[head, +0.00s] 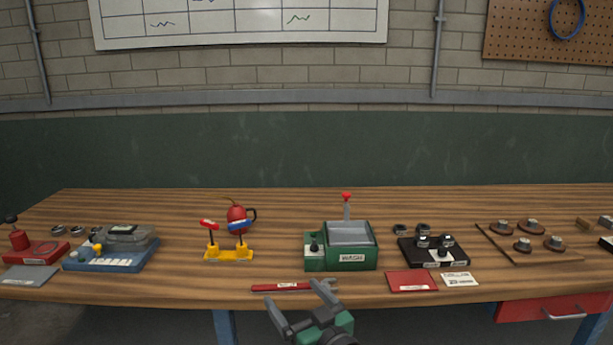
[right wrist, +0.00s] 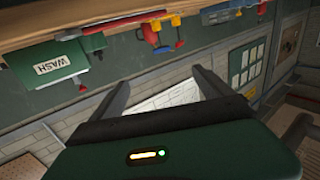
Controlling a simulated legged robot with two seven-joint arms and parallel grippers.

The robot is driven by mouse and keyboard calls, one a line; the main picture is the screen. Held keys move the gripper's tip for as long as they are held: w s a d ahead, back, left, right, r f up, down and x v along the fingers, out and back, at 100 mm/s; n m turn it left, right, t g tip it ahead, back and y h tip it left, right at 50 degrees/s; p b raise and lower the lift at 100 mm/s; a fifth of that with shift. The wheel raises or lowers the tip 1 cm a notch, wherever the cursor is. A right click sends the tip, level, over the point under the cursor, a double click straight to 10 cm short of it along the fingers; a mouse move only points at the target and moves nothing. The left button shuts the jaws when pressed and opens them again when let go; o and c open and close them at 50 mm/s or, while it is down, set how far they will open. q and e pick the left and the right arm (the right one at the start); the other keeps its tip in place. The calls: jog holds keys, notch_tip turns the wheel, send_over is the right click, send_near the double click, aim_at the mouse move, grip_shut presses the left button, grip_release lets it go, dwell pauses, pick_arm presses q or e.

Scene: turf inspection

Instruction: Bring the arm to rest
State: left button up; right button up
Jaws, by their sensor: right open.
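My right gripper (head: 298,296) is at the bottom middle of the head view, in front of the table's front edge. Its two fingers are spread apart with nothing between them. One fingertip overlaps the end of a red wrench-like tool (head: 287,287) in the picture; I cannot tell whether they touch. In the right wrist view the open fingers of the right gripper (right wrist: 160,82) frame a pale whiteboard and brick wall, and the picture is tilted. My left gripper is in neither view.
The wooden table (head: 170,293) spans the view. Behind the gripper stands a green WASH box (head: 342,258) with a red-topped lever. A yellow stand (head: 230,254) is to the left, a black knob block (head: 432,251) and a red card (head: 411,281) to the right. Space before the table looks free.

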jog(key=s+d+f+m+g+h, duration=0.3)
jog(key=s+d+f+g+h, duration=0.3)
jog(key=d+f, duration=0.7)
jog(key=s+d+f+m+g+h, duration=0.1)
jog(key=s+d+f+g+h, duration=0.25)
jog(key=s, duration=0.55)
jog(key=s+d+f+m+g, duration=0.25)
jog(key=s+d+f, duration=0.3)
jog(key=s, duration=0.45)
pick_arm(q)
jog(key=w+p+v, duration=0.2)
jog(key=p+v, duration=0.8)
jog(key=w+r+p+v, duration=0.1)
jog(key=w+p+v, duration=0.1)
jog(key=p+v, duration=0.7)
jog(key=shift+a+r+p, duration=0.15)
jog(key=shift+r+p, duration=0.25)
jog(key=shift+p, duration=0.25)
pick_arm(e)
jog(key=w+v, duration=0.1)
jog(key=v, duration=0.8)
jog(key=w+r+v, duration=0.1)
jog(key=w+v, duration=0.1)
jog(key=v, duration=0.7)
jog(key=shift+w+r+g, duration=0.2)
jog(key=shift+r+g, duration=0.2)
jog(key=shift+r, duration=0.05)
